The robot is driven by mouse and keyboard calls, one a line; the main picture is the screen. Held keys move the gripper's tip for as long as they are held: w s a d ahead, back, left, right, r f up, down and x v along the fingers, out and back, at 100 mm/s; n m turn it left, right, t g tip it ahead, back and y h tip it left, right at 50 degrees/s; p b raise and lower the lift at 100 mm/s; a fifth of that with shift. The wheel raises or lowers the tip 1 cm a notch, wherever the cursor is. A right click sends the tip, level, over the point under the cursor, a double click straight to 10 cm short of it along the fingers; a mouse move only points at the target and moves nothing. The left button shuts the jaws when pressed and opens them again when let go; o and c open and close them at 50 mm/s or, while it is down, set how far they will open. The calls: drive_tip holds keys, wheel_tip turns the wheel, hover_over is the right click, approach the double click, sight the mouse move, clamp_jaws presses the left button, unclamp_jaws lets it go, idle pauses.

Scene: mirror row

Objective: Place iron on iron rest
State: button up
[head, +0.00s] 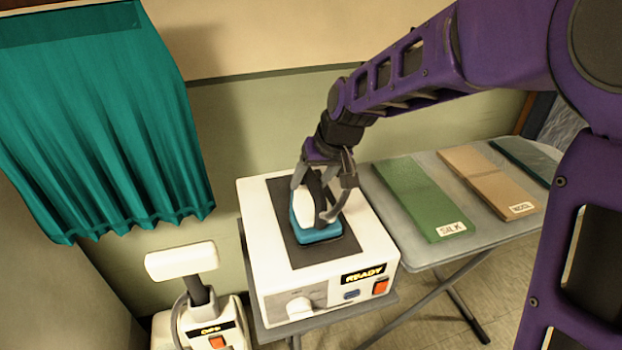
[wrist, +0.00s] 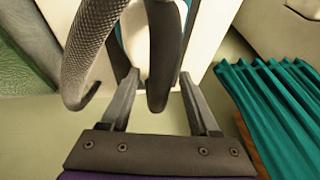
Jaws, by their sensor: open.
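The iron (head: 316,229) has a teal base, a white body and a dark handle. It stands on the dark pad (head: 309,252) on top of the white iron rest (head: 264,218), whose front is marked READY. My gripper (head: 325,200) is right above the iron, its fingers spread on either side of the handle. In the wrist view, my open gripper (wrist: 160,100) has the dark handle (wrist: 166,50) between and beyond its fingers. Whether a finger touches the handle I cannot tell.
A folding table (head: 470,234) at the right holds a green SILK board (head: 415,193) and a tan WOOL board (head: 490,175). A teal curtain (head: 100,120) hangs at the left. A white device (head: 205,325) with a raised head stands below it.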

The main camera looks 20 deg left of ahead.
drive_tip(key=shift+r, duration=0.3)
drive_tip(key=p+v, duration=0.1)
drive_tip(key=v, duration=1.1)
drive_tip(key=shift+f, duration=0.15)
